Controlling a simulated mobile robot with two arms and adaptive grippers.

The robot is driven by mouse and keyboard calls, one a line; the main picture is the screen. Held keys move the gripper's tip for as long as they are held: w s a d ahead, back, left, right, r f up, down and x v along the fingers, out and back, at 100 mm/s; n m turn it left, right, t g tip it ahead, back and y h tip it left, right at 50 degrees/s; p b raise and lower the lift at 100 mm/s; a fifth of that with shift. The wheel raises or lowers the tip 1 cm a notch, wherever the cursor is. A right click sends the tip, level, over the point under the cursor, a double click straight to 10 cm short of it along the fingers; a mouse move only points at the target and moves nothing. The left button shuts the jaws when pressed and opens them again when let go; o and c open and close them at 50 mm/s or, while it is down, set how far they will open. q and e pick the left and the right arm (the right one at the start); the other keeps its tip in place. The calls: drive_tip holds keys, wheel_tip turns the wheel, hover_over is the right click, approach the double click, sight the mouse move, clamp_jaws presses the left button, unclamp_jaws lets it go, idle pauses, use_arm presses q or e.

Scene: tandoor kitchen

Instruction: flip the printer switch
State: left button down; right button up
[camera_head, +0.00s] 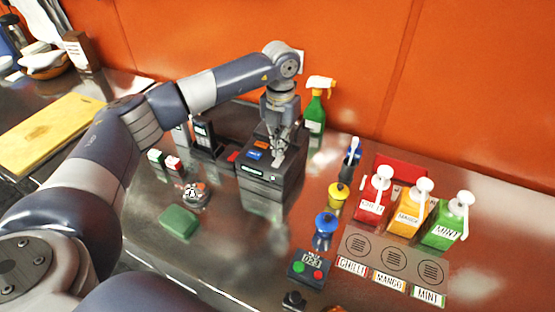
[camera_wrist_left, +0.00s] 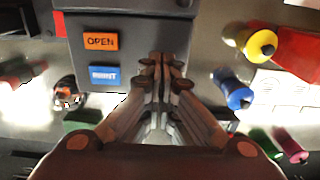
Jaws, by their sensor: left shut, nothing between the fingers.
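The printer (camera_head: 268,178) is a dark grey box with a small lit display on its front, standing on the steel counter near the orange wall. In the left wrist view its top (camera_wrist_left: 130,35) carries an orange button marked OPEN (camera_wrist_left: 101,41) and a blue one that seems to read PRINT (camera_wrist_left: 105,75). My left gripper (camera_head: 278,160) is shut and empty, pointing down over the right part of the printer top. Its fingertips (camera_wrist_left: 162,62) lie right of both buttons; I cannot tell whether they touch. No switch is clearly visible; the fingers may hide it. My right gripper is out of view.
Chilli (camera_head: 373,196), mango (camera_head: 411,205) and mint (camera_head: 447,222) pump bottles stand at the right. A green spray bottle (camera_head: 314,112) stands behind the printer. A green block (camera_head: 179,221) lies front left, and a timer box (camera_head: 309,268) in front.

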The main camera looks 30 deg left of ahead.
use_arm(q)
drive_tip(key=shift+s+f+b, duration=0.1)
drive_tip(key=shift+f+b, duration=0.6)
drive_tip(key=shift+f, duration=0.4)
idle(0.4)
drive_tip(key=shift+r+p, duration=0.6)
drive_tip(key=shift+r, duration=0.2)
drive_tip(key=shift+r+p, duration=1.55)
drive_tip(key=shift+r, duration=1.2)
drive_tip(key=shift+f, duration=0.1)
